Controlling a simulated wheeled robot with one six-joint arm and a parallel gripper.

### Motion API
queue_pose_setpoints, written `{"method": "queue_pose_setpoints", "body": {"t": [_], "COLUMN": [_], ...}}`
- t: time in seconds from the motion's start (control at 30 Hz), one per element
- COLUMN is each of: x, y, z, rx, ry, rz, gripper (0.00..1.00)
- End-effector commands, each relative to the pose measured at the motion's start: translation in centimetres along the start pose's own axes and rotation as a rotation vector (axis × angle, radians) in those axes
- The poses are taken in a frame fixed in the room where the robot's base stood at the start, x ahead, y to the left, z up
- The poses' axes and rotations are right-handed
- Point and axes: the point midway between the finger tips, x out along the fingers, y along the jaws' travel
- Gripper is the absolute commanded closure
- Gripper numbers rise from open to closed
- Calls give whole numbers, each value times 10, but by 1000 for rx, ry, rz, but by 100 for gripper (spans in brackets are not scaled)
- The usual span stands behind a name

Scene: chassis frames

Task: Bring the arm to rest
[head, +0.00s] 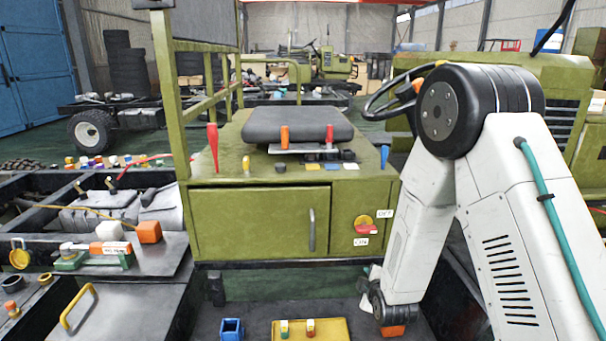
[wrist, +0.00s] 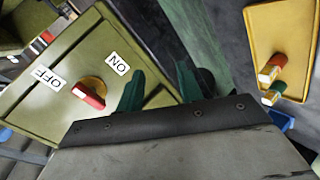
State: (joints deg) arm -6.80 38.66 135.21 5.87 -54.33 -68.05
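My arm (head: 505,200) stands bent at the right of the head view, with its elbow high and its wrist low. In the wrist view my gripper (wrist: 160,75) shows two green fingers with a clear gap between them and nothing held. In the head view the fingers cannot be made out near the low wrist (head: 380,300). The green cabinet's rotary switch (head: 363,223) has a red handle and ON and OFF labels. The switch (wrist: 90,92) also shows in the wrist view, left of the fingers and apart from them.
A yellow tray (head: 335,322) with small coloured pieces lies at the front, near a blue open box (head: 231,328). An orange block (head: 392,331) is by my wrist. A cabinet door (head: 260,222) is shut. A grey seat cushion (head: 297,124) lies above it. Dark floor shows between.

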Motion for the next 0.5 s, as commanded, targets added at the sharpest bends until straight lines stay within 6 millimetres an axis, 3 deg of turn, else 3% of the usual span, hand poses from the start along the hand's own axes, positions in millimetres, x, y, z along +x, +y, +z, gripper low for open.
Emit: {"method": "queue_pose_setpoints", "body": {"t": [0.1,0.27,0.5], "x": [-21,-72,-182], "y": [-15,-20,0], "z": [5,9,11], "rx": [182,414,701], "ry": [-93,-265,-571], "rz": [-203,-425,-634], "gripper": [64,64,64]}}
